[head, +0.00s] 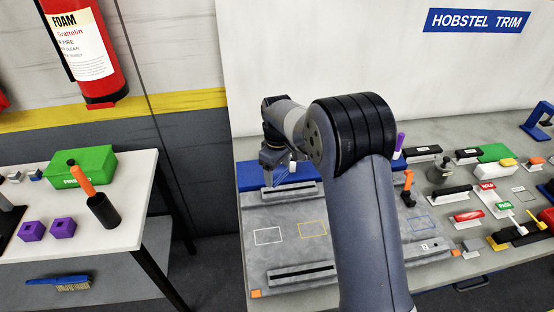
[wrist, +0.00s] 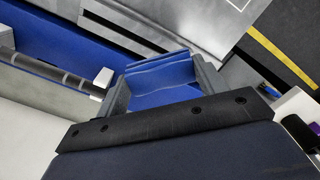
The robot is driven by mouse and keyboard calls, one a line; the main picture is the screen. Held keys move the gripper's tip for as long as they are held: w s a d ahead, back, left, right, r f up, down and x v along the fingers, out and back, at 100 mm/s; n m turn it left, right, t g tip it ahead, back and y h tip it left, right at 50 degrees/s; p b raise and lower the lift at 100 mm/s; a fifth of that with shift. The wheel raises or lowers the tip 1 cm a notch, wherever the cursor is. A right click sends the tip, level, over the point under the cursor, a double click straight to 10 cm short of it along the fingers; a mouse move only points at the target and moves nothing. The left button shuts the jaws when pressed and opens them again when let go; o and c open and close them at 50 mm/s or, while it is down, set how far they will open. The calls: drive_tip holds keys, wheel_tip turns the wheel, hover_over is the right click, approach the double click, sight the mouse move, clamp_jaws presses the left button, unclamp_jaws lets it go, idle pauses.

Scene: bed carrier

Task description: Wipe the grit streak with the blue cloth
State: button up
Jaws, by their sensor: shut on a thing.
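My gripper (head: 277,160) is over the back left of the grey bed carrier (head: 282,220), by a long blue block (head: 250,177). In the wrist view its grey fingers (wrist: 162,80) stand around blue material, which looks like the blue cloth (wrist: 165,97). The gripper is shut on it. Its lower edge is hidden behind the dark gripper body. The arm hides part of the carrier in the head view. I cannot make out a grit streak in either view.
An orange-handled tool (head: 408,188) stands at the carrier's right. Several stamps and blocks crowd the bench to the right, including a red block (head: 468,215). A white side table (head: 130,200) is at left, with a green box (head: 85,166). The carrier's front left is clear.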

drive_tip(key=shift+r+p, duration=0.45)
drive_tip(key=shift+r, duration=0.65)
